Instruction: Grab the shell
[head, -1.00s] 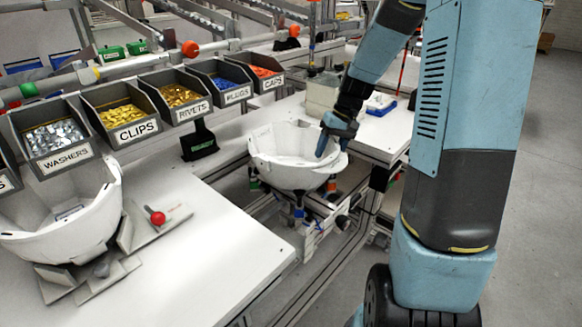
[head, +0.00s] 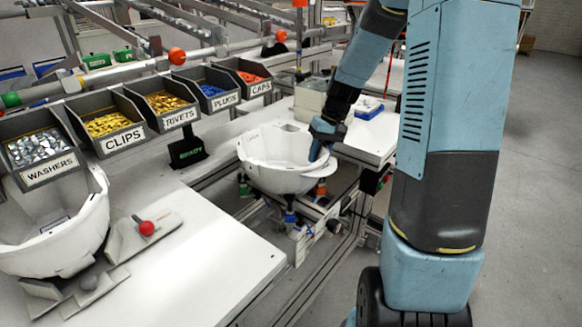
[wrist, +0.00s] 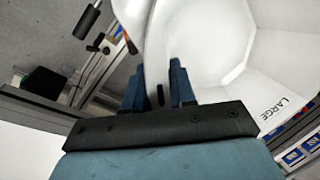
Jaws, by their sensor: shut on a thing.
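A white helmet shell (head: 272,158) sits open side up on a fixture in the gap between the white worktops. My gripper (head: 318,150) is at the shell's right rim, shut on its wall. In the wrist view my gripper (wrist: 158,88) has one blue finger on each side of the white shell (wrist: 215,45) wall. The word LARGE is printed inside the shell. The fingertips are partly hidden behind the rim. A second white shell (head: 62,235) stands at the left on a grey stand, cut off by the picture edge.
Labelled bins of washers (head: 42,150), clips (head: 108,125), rivets, plugs and caps line the back. The front worktop (head: 205,265) is clear. A pale box (head: 310,98) stands behind the held shell.

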